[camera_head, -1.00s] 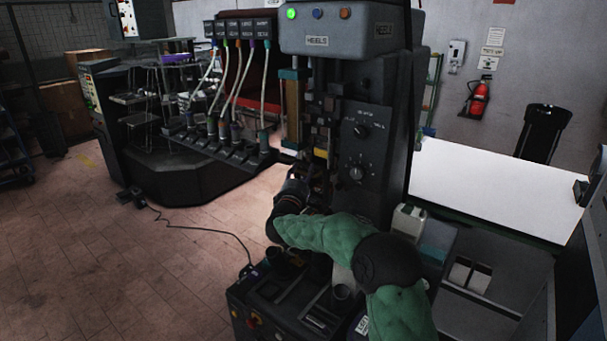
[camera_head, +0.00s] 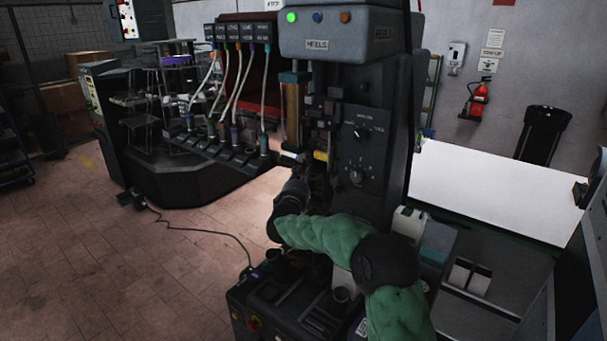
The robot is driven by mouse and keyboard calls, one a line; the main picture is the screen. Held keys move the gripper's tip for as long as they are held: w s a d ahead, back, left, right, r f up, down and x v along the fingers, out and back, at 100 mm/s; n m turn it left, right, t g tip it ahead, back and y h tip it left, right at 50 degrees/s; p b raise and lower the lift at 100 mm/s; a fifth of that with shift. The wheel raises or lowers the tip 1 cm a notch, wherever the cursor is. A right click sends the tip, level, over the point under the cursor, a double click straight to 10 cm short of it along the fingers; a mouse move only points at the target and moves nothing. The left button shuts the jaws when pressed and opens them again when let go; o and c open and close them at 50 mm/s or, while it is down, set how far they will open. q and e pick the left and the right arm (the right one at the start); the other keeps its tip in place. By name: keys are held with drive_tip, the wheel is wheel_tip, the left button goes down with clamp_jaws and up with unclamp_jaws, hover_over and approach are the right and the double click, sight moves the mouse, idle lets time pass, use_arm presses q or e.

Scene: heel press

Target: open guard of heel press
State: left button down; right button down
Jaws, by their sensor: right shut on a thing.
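The heel press (camera_head: 362,95) stands in the middle, a dark grey upright machine with a "HEELS" label, a green lit lamp and a panel of knobs. Its guard is hard to make out; the working area in front of the column is dark and partly hidden by my arm. My right arm, in a green sleeve, comes in from the lower right. My right gripper (camera_head: 312,180) is at the front of the press's working area, shut on a part of it that looks like the guard; the fingertips are small and dark. My left gripper is out of view.
The press's lower console (camera_head: 265,318) with buttons sits below my arm. A white table (camera_head: 490,190) stands to the right, and a grey bin unit (camera_head: 500,260) is in front of it. A dark machine with hoses (camera_head: 215,165) stands at the back left.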

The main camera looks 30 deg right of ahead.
wheel_tip(320, 180, up, 10)
drive_tip(key=p, duration=0.9)
drive_tip(key=shift+f, duration=0.2)
drive_tip(key=c, duration=1.1)
unclamp_jaws()
drive_tip(key=shift+s, duration=0.1)
drive_tip(key=v, duration=1.2)
drive_tip(key=shift+f, duration=0.15)
drive_tip(key=shift+d, duration=0.1)
